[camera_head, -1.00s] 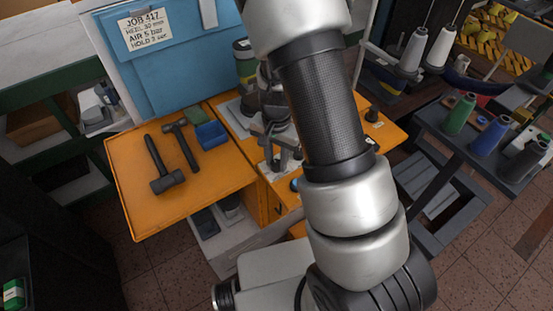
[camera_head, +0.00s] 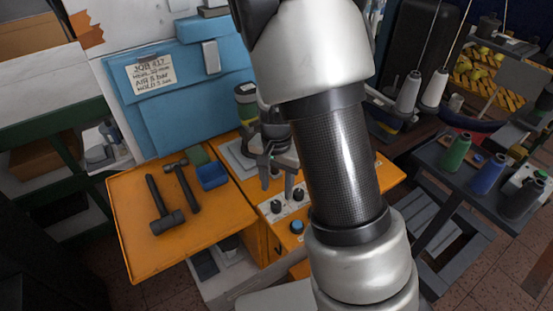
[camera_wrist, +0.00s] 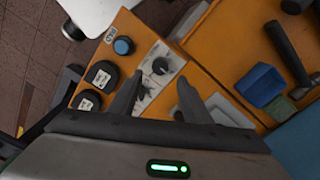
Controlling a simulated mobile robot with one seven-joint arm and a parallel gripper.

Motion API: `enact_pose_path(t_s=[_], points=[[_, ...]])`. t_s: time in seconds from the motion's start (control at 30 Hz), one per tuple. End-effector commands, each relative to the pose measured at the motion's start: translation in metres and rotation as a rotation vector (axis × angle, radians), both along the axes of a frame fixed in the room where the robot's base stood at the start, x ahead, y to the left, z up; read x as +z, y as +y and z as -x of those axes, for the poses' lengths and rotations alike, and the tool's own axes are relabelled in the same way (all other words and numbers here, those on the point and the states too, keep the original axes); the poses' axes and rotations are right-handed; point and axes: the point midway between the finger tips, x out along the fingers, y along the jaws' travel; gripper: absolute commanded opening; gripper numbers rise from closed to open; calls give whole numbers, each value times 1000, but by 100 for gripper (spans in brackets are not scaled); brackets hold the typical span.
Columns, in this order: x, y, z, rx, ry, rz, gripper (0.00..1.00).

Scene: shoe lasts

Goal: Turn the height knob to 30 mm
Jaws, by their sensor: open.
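A white panel strip on the orange bench top carries two black knobs, a left one (camera_head: 275,206) and a right one (camera_head: 298,194). No readable scale or label shows which sets height. In the wrist view one black knob (camera_wrist: 160,66) with a light pointer mark stands on the white plate (camera_wrist: 172,58); a second is probably hidden by the left finger. My gripper (camera_head: 277,180) is open and empty, its fingers pointing down just behind the knobs. In the wrist view my gripper (camera_wrist: 160,78) has its fingertips on either side of the visible knob's lower edge, apart from it.
A blue button (camera_head: 297,226) sits in front of the panel. Two black round dials (camera_wrist: 101,75) are beside it in the wrist view. The job card (camera_head: 150,73) hangs behind. Thread cones (camera_head: 487,175) stand right.

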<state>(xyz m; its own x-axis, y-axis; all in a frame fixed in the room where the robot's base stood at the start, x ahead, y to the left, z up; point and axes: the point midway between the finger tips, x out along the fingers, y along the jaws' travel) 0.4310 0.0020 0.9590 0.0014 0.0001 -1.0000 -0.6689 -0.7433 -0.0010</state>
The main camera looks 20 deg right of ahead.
Motion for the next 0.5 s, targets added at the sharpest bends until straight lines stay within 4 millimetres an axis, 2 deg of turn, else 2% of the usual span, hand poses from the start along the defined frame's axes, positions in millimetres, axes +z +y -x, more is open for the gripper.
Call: enact_pose_path(t_s=[0.03,0.2,0.4,0.5], points=[[17,1,-1,1,-6,-2,44],[57,1,-1,2,-6,-2,44],[91,0,-1,0,-4,0,44],[99,0,0,-1,-2,-1,44]])
